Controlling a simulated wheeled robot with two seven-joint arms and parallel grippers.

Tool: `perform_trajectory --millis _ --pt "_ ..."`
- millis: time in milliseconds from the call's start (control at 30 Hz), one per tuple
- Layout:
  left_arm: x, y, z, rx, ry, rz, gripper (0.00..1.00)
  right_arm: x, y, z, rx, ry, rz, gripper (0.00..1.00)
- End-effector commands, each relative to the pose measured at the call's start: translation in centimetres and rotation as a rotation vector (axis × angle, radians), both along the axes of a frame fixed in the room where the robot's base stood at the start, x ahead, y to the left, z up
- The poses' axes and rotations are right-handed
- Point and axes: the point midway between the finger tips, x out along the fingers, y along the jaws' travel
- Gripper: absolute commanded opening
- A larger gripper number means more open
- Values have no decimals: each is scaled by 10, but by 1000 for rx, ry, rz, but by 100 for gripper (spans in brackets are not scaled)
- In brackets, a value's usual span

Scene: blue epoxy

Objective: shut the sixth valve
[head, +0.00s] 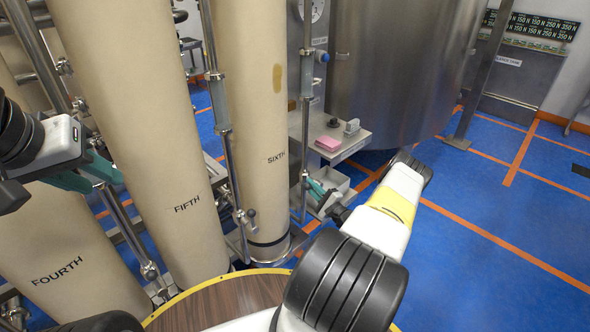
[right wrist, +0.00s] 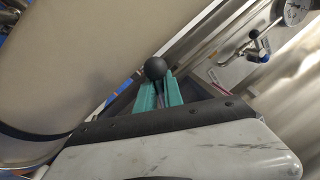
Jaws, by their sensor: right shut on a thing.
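The sixth column (head: 262,110) is a tall beige cylinder marked SIXTH, with a thin steel pipe (head: 307,90) on its right. My right gripper (head: 318,188) is low beside that pipe. In the right wrist view its teal fingers (right wrist: 157,92) are shut on a valve handle, whose black ball knob (right wrist: 155,68) sticks out past the fingertips. The valve body and the handle's angle are hidden.
The fourth column (head: 60,245) stands at the left. Another valve handle (head: 250,214) is on the pipe between fifth and sixth. A small shelf (head: 338,145) with a pink block (head: 328,143) and a large steel tank (head: 400,70) stand behind. Blue floor (head: 480,210) is clear at the right.

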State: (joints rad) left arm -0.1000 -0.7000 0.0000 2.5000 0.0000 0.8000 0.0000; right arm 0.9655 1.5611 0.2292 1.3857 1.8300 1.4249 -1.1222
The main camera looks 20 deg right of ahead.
Motion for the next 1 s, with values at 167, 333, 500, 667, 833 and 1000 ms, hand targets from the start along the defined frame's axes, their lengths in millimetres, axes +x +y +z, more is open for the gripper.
perform_trajectory --millis 167,333,500,667,833,1000 --pt "0 0 0 0 0 0 36 -1 4 -6 -144 -67 1 0" --pt "0 0 0 0 0 0 36 -2 6 -14 -265 -116 2 0" --pt "0 0 0 0 0 0 36 -2 7 -20 -354 -151 3 0" --pt "0 0 0 0 0 0 36 -2 8 -23 -410 -174 3 0" --pt "0 0 0 0 0 0 36 -3 8 -25 -439 -185 3 0" --pt "0 0 0 0 0 0 36 -3 8 -26 -449 -188 4 0"
